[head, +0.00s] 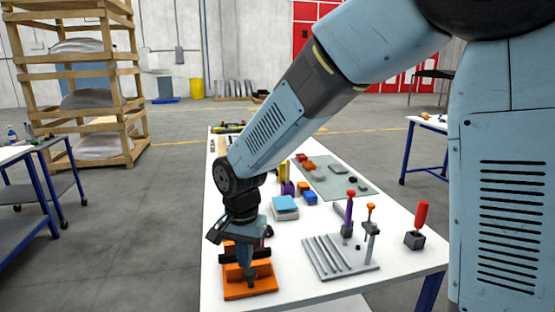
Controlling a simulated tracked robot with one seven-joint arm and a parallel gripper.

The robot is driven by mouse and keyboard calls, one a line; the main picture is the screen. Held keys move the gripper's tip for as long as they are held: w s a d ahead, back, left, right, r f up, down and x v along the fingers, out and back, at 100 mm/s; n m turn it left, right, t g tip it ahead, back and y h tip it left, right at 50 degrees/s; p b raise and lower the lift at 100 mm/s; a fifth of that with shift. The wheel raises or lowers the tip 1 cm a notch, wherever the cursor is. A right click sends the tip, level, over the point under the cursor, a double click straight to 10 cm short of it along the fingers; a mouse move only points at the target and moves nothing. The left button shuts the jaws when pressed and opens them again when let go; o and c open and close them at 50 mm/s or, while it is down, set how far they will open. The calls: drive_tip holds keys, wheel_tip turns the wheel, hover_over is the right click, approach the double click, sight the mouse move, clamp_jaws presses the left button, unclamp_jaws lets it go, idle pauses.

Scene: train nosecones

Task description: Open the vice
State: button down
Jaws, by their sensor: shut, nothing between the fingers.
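An orange device (236,292), which looks like the vice, sits at the near left corner of the white table. My gripper (248,281) points down over it. The fingers look shut and hold nothing.
A grey grooved plate (335,262) with upright tools stands to the right on the table (395,240). A red-handled tool (420,214) is near the right edge. Blue books or boxes (285,207) and a green mat (335,180) with small blocks lie behind.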

sight(250, 279)
drive_tip(key=shift+w+a+f, duration=0.1)
drive_tip(key=shift+a+f, duration=0.05)
drive_tip(key=shift+f, duration=0.75)
drive_tip(key=shift+w+a+f, duration=0.15)
drive_tip(key=shift+a+f, duration=0.05)
drive_tip(key=shift+f, duration=0.75)
drive_tip(key=shift+w+a+f, duration=0.1)
drive_tip(key=shift+a+f, duration=0.05)
drive_tip(key=shift+f, duration=0.75)
drive_tip(key=shift+s+d+f, duration=0.1)
drive_tip(key=shift+s+f, duration=0.1)
drive_tip(key=shift+f, duration=0.25)
drive_tip(key=shift+w+f, duration=0.1)
drive_tip(key=shift+w, duration=0.15)
drive_tip(key=shift+r, duration=0.2)
drive_tip(key=shift+s+d, duration=0.1)
drive_tip(key=shift+d, duration=0.4)
drive_tip(key=shift+s, duration=0.2)
